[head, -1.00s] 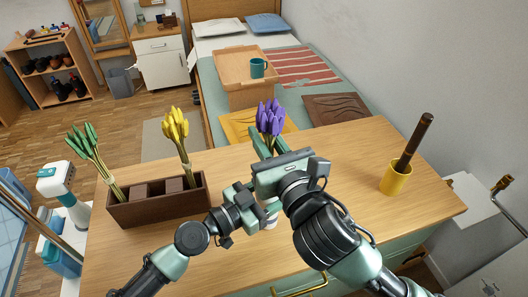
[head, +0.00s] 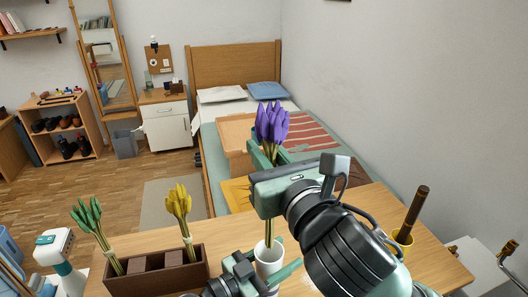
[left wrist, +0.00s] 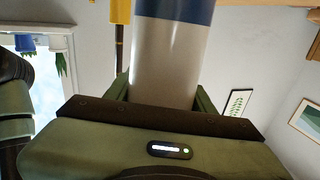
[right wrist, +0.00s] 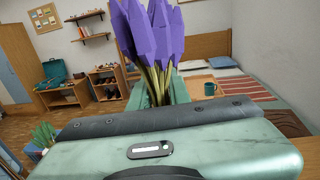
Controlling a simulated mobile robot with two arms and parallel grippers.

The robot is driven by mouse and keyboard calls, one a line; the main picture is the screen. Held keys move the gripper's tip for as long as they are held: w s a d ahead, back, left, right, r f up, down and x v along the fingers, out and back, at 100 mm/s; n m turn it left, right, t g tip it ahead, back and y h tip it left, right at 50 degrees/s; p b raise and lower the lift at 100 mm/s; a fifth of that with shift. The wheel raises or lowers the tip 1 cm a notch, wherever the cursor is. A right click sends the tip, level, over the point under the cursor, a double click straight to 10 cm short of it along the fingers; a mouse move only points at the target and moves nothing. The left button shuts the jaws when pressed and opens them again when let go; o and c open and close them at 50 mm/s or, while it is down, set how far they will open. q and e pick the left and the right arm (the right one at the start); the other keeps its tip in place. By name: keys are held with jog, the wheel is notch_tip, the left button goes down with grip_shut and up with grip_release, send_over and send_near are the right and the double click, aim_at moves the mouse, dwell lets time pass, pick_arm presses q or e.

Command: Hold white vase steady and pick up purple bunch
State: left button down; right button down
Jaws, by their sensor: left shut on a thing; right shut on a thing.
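The purple bunch (head: 271,124) is upright in my right gripper (head: 266,172), which is shut on its stems. The bunch also shows close up in the right wrist view (right wrist: 150,38). Its stems come out below the gripper and reach down to the mouth of the white vase (head: 269,252). I cannot tell whether their ends are still inside the mouth. My left gripper (head: 270,278) is shut on the vase, low over the table, partly hidden by its own wrist. In the left wrist view the vase (left wrist: 165,65) stands between the fingers, with a blue band.
A dark brown planter box (head: 155,274) with a yellow bunch (head: 178,205) and a green bunch (head: 87,218) stands left on the wooden table (head: 228,248). A yellow cup (head: 403,242) with a dark stick stands right. A bed is behind.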

pick_arm(q)
jog(key=shift+r, duration=0.45)
pick_arm(e)
jog(key=shift+r, duration=0.4)
pick_arm(q)
jog(key=shift+c, duration=2.3)
grip_release()
jog(key=shift+f, duration=0.1)
